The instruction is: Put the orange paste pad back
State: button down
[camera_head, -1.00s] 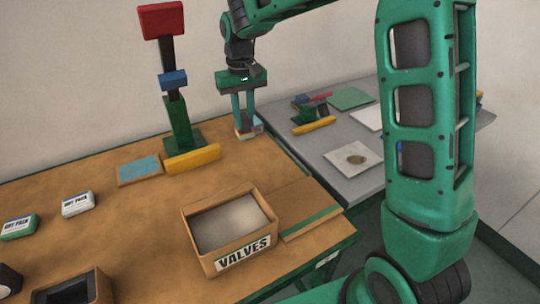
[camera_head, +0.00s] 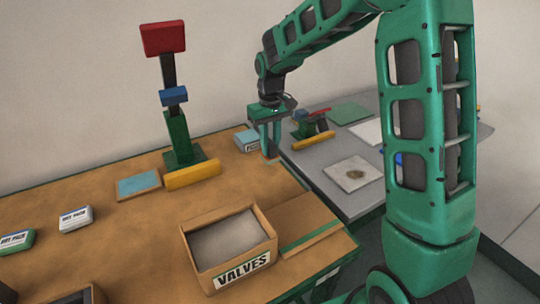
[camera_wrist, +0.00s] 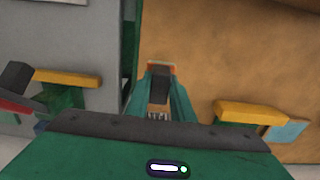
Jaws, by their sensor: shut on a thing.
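My gripper (camera_head: 271,150) points down near the back right edge of the brown table, its fingers closed. It is shut on a small orange pad, mostly hidden by the fingers. In the wrist view, an orange edge of the pad (camera_wrist: 160,64) shows between the fingertips (camera_wrist: 160,78), over the brown table close to its edge. I cannot tell whether the pad touches the table. A small white and light-blue labelled box (camera_head: 247,141) stands just left of the fingers in the head view.
A press-like stand with a red top (camera_head: 165,38) and yellow front bar (camera_head: 193,174) stands left. A grey table (camera_head: 335,195) adjoins on the right.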

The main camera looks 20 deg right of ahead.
aim_at(270, 154)
jog(key=shift+f, duration=2)
jog(key=c, duration=1.5)
grip_release()
jog(key=shift+f, duration=0.1)
jog(key=shift+c, duration=0.2)
notch_tip(270, 154, up, 11)
jog(key=shift+r, duration=0.6)
